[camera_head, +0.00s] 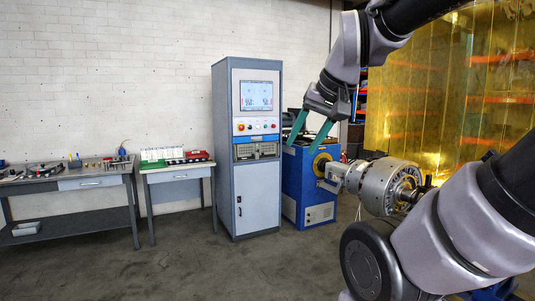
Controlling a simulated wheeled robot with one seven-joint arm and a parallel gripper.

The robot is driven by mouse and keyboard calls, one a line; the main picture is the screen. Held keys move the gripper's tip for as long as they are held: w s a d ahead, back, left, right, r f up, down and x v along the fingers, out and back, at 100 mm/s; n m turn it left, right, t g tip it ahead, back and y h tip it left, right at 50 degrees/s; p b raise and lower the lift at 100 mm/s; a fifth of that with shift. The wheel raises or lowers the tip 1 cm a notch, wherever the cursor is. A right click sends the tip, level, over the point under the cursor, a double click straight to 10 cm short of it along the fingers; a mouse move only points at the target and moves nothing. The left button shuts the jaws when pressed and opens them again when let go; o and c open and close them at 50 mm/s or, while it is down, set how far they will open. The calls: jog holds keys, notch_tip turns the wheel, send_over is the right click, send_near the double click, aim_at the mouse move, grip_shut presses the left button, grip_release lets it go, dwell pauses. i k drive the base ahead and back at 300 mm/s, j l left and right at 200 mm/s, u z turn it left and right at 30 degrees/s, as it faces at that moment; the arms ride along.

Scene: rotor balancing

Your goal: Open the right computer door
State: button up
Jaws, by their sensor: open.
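A tall grey computer cabinet (222,150) stands against the white wall near the middle of the view. Its upper part has a screen (256,96), with buttons and a grey panel below. Its lower front door (258,196) looks shut, with a small dark handle or lock (239,206) near its left edge. This is the only computer door I can make out. My gripper (302,149) has two teal fingers spread apart with nothing between them. In the picture it is right of the cabinet, in front of the blue machine, apart from the door.
A blue machine (320,190) with a metal rotor (378,186) stands right of the cabinet. A yellow transparent screen (430,90) is at the right. A small table (177,174) and a workbench (92,183) stand left. The floor (190,265) before the cabinet is clear.

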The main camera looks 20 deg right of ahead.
aim_at(266, 149)
jog(key=i, duration=0.85)
jog(key=i+l+z, duration=0.15)
jog(key=i, duration=0.7)
jog(key=i+j, duration=0.1)
jog(key=i, duration=0.75)
jog(key=i+z, duration=0.1)
jog(key=i, duration=0.75)
jog(key=i+j+z, duration=0.1)
jog(key=i, duration=0.7)
jog(key=i+j, duration=0.35)
jog(key=i, duration=0.3)
